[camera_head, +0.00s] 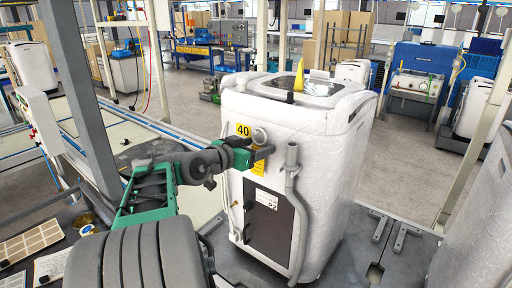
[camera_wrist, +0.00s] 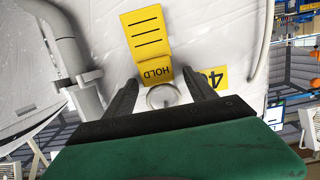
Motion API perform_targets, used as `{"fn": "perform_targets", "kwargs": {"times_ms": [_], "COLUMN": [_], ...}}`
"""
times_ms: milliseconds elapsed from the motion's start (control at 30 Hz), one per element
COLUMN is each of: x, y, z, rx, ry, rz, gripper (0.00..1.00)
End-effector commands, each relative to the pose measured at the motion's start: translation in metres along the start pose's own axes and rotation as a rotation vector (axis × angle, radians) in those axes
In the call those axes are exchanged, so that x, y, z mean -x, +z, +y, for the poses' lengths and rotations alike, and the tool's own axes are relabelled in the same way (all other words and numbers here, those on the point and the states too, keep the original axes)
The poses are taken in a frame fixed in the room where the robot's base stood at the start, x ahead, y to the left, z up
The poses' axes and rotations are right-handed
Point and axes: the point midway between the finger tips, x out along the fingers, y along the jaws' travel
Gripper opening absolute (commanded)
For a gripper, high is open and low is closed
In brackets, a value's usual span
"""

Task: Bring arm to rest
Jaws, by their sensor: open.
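My arm reaches from the lower left to a white, wrapped washing-machine-like unit (camera_head: 325,130). My gripper (camera_head: 266,142) is at the upper front of this unit; it also shows in the wrist view (camera_wrist: 163,85). Its two dark fingers are spread apart and hold nothing. A round, pale knob (camera_wrist: 162,97) lies between the fingers, with gaps visible on both sides; it also shows in the head view (camera_head: 259,136). I cannot tell the depth between fingertips and surface. A yellow HOLD label (camera_wrist: 148,40) is just beyond the fingertips.
A grey pipe (camera_head: 293,190) runs down the unit's front, close to my gripper. A yellow 40 label (camera_head: 243,129) and a dark panel (camera_head: 267,220) are on the front. A grey post (camera_head: 78,90) stands left of my arm. Another white unit (camera_head: 475,230) is at right.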

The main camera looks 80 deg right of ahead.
Motion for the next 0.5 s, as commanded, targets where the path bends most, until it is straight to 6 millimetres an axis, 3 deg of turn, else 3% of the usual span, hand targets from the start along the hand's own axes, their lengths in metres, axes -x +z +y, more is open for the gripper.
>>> {"fn": "perform_targets", "kwargs": {"times_ms": [133,400,500], "x": [0.011,0.065,0.076], "y": [0.001,0.002,0.001], "z": [-0.001,-0.002,-0.001], "rx": [-0.001,-0.001,0.0], "ry": [-0.004,-0.005,-0.004], "rz": [0.002,0.001,0.001], "gripper": [0.65,0.65,0.65]}}
